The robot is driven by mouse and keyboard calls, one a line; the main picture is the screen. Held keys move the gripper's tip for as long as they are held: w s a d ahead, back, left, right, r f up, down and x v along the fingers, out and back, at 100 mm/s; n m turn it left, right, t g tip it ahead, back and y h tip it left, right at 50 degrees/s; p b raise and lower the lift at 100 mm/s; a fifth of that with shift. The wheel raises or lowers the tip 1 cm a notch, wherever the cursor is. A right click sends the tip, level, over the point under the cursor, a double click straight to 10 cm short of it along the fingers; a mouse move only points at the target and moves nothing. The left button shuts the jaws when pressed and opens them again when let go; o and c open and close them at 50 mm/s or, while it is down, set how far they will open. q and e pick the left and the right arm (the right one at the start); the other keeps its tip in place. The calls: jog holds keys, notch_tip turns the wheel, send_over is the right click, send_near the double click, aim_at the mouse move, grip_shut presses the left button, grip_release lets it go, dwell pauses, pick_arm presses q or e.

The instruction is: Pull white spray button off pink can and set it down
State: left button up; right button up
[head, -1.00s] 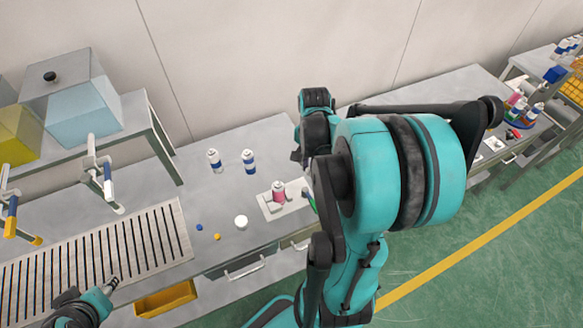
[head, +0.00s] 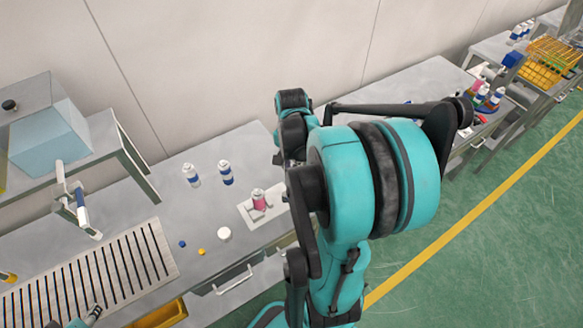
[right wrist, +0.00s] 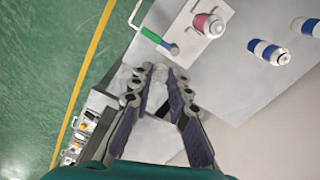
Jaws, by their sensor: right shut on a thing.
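The pink can (head: 259,201) stands upright on a pale plate (head: 246,215) on the grey bench. It also shows with a pale top in the right wrist view (right wrist: 208,25). My right gripper (right wrist: 159,73) is closed on a small whitish piece, the white spray button (right wrist: 159,75), held apart from the can. In the head view my right arm hides this gripper. My left gripper (head: 94,313) is at the lower left edge, mostly cut off; its jaws cannot be made out.
Two blue-and-white cans (head: 226,173) stand behind the pink can. A white round piece (head: 224,233), a yellow bit (head: 201,252) and a blue bit (head: 182,244) lie in front. A slotted grate (head: 95,280) is at left.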

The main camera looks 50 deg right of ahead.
jog(key=shift+r+p, duration=1.65)
jog(key=shift+r, duration=0.55)
